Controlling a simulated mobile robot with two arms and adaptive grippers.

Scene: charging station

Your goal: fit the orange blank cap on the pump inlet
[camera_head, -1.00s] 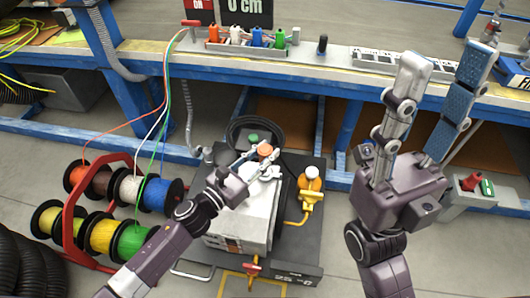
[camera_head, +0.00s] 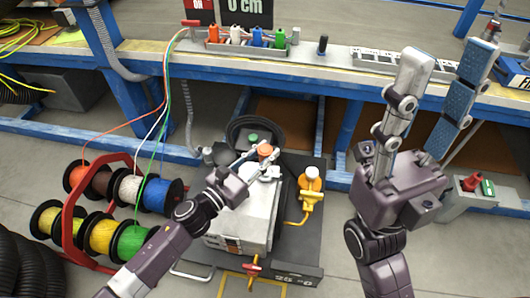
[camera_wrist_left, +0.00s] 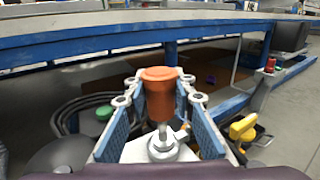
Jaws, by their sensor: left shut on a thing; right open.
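The orange blank cap (camera_head: 265,150) is upright over the grey pump (camera_head: 240,222). In the left wrist view the cap (camera_wrist_left: 159,92) is between the two blue-padded fingers of my left gripper (camera_wrist_left: 159,84), which is shut on it near the fingertips. A metal fitting, seemingly the pump inlet (camera_wrist_left: 164,147), is directly below the cap; whether the cap is seated on it I cannot tell. My left gripper (camera_head: 260,157) hides part of the pump top in the head view. My right gripper (camera_head: 447,62) is open and empty, fingers up, right of the pump.
A yellow-orange valve (camera_head: 311,190) stands right of the pump. A black coiled hose (camera_head: 238,127) lies behind it, with a green cap (camera_head: 253,138) nearby. Cable reels (camera_head: 130,238) stand left. The blue workbench (camera_head: 300,80) runs across behind. Floor shows between pump cart and right arm.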

